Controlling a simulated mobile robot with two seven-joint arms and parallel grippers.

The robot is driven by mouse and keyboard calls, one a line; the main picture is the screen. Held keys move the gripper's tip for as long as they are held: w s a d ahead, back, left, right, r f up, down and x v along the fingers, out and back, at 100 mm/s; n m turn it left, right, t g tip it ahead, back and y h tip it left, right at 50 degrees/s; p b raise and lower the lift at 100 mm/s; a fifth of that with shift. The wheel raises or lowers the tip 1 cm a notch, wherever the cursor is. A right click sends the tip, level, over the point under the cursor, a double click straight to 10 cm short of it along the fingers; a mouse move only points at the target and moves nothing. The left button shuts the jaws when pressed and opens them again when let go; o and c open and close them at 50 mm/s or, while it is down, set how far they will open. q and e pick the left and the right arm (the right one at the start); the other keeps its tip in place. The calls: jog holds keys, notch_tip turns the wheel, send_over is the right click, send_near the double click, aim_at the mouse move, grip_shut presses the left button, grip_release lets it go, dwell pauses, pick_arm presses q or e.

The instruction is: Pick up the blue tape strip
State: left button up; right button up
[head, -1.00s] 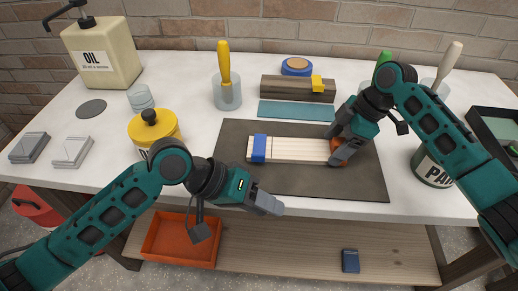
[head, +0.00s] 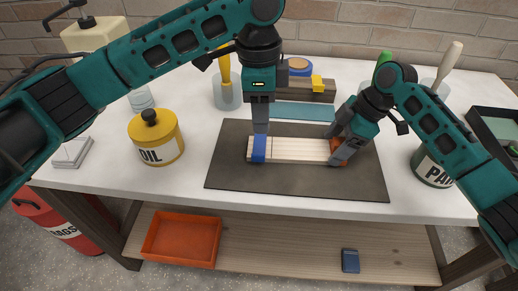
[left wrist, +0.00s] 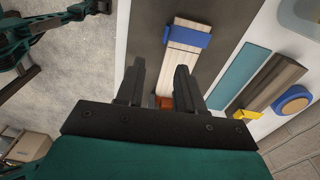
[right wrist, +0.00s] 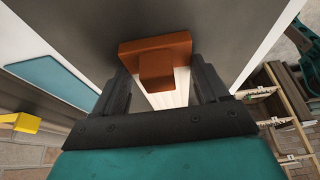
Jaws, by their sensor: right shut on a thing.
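The blue tape strip (head: 259,149) lies across the left end of the pale wooden board (head: 300,151) on a dark mat. It also shows in the left wrist view (left wrist: 188,36). My left gripper (head: 260,128) points down over the tape; its fingers stand apart with nothing between them in the left wrist view (left wrist: 158,75). In the head view its finger overlaps the tape's top edge, and I cannot tell if they touch. My right gripper (head: 342,150) is shut on an orange-brown knobbed block (right wrist: 155,65) at the board's right end.
The dark mat (head: 290,185) has free room in front of the board. Behind it lie a flat teal strip (head: 300,111) and a dark wooden block (head: 318,95). A yellow oil tin (head: 165,148) stands left, a green paint can (head: 430,168) right.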

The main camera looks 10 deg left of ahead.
aim_at(260, 154)
pick_arm(q)
jog(key=f, duration=1.1)
jog(key=shift+w+a, duration=0.1)
jog(key=shift+w, duration=0.25)
jog(key=shift+c, duration=0.5)
grip_shut()
